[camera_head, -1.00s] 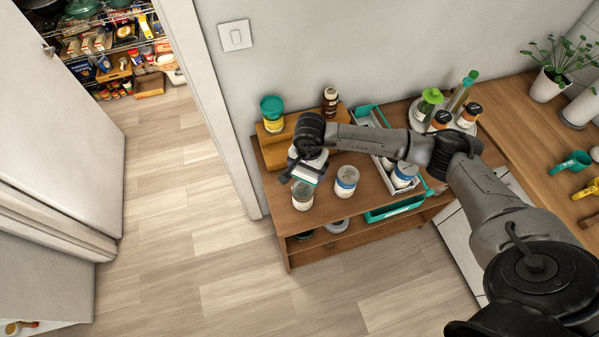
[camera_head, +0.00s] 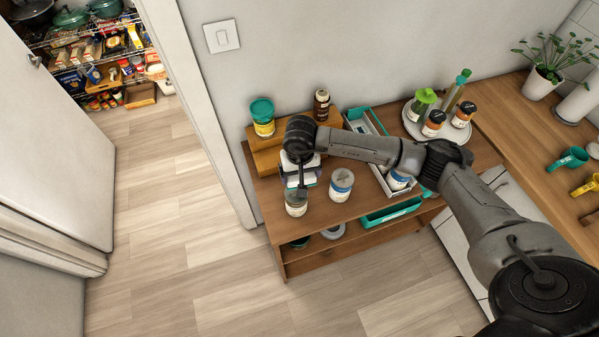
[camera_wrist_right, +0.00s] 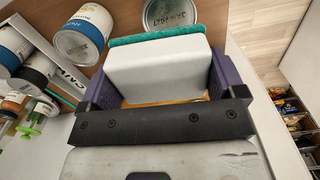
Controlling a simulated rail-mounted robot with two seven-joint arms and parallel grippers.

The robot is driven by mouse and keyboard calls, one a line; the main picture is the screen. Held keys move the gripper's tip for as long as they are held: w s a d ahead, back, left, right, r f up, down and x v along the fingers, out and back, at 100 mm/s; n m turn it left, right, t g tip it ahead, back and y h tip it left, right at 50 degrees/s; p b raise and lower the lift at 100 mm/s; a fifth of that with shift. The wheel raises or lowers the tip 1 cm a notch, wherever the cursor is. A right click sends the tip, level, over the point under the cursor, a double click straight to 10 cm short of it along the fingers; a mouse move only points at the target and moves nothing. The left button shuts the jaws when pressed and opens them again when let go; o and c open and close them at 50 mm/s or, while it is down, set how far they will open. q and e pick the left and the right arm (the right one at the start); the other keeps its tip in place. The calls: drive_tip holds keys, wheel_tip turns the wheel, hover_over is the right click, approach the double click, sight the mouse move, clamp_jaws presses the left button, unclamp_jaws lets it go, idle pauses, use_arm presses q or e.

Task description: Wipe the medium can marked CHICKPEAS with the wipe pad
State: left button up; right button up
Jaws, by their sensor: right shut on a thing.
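My right gripper (camera_head: 300,180) is shut on the wipe pad, a white block (camera_wrist_right: 160,72) with a teal layer (camera_wrist_right: 157,36) along its far edge. It holds the pad low over the side table, close behind a pale can (camera_head: 296,206). In the right wrist view that can's dark-lettered round lid (camera_wrist_right: 170,12) is just beyond the teal layer; whether they touch I cannot tell. A second can (camera_head: 341,186) with a blue band stands to the right, and also shows in the right wrist view (camera_wrist_right: 80,42). I cannot read CHICKPEAS on either can. My left gripper is not in view.
A wooden step (camera_head: 268,140) behind bears a teal-lidded jar (camera_head: 262,116) and a brown bottle (camera_head: 321,104). A grey tray (camera_head: 383,180) holding containers lies under my right arm. A round tray (camera_head: 447,131) with bottles is farther right. The table's front edge is near the cans.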

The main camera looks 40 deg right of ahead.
sight(292, 194)
drive_tip(key=shift+f+n, duration=0.1)
drive_tip(key=shift+n, duration=0.6)
drive_tip(key=shift+f+b, duration=0.55)
drive_tip(key=shift+f, duration=0.5)
wheel_tip(292, 194, down, 3)
drive_tip(key=shift+r+b, duration=0.1)
drive_tip(key=shift+b, duration=0.55)
drive_tip(key=shift+w+a+b, duration=0.15)
drive_tip(key=shift+a+b, duration=0.15)
drive_tip(key=shift+a, duration=0.55)
drive_tip(key=shift+w+a, duration=0.1)
drive_tip(key=shift+a, duration=0.45)
drive_tip(key=shift+f, duration=0.2)
drive_tip(key=shift+f+b, duration=0.15)
drive_tip(key=shift+b, duration=0.4)
drive_tip(key=shift+f+b, duration=0.45)
drive_tip(key=shift+b, duration=0.05)
